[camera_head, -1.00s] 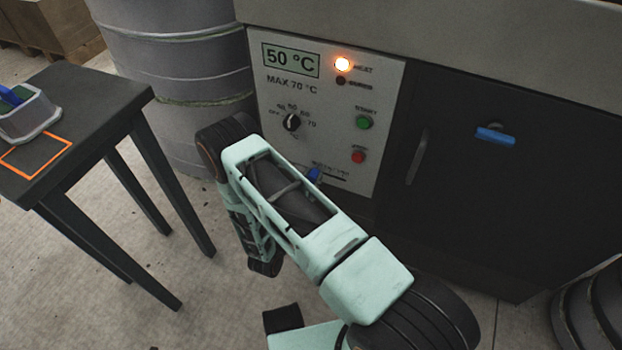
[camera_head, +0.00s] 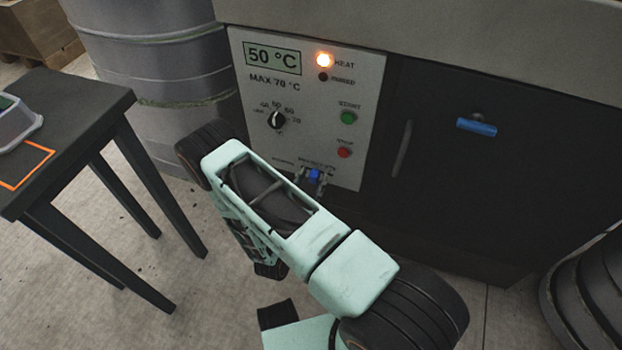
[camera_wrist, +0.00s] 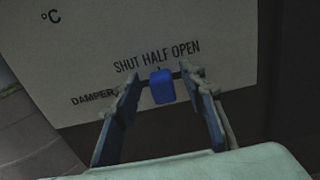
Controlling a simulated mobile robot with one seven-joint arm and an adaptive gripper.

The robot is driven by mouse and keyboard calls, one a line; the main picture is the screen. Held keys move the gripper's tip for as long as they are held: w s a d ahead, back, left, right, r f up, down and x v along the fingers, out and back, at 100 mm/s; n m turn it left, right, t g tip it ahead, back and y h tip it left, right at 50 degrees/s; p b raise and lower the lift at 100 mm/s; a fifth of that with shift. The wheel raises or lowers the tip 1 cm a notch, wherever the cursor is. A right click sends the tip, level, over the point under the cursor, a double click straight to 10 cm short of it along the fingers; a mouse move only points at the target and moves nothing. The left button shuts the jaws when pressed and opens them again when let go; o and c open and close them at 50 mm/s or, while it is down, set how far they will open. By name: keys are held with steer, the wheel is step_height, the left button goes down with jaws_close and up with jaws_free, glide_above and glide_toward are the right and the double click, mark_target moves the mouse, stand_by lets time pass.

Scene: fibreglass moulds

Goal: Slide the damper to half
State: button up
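The damper is a blue slider knob (camera_wrist: 162,87) on the light control panel, under the words SHUT HALF OPEN. It sits about under the HALF mark; in the head view it is a small blue spot (camera_head: 314,174) low on the panel. My gripper (camera_wrist: 162,76) reaches to the panel with one finger on each side of the knob. Small gaps show between the knob and both fingers, so it looks open around the knob. In the head view, my gripper's tips (camera_head: 314,178) flank the knob, and my arm hides part of the lower panel.
The panel (camera_head: 345,80) has a 50 °C display (camera_head: 272,57), a lit HEAT lamp (camera_head: 324,60), a dial (camera_head: 276,120), a green START button (camera_head: 348,117) and a red button (camera_head: 344,152). A dark door (camera_head: 500,190) lies right. A black table (camera_head: 90,100) stands left.

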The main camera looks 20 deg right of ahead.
steer(key=shift+r, duration=0.1)
step_height(320, 180, up, 10)
steer(key=shift+f, duration=0.1)
stand_by(0.6)
stand_by(0.4)
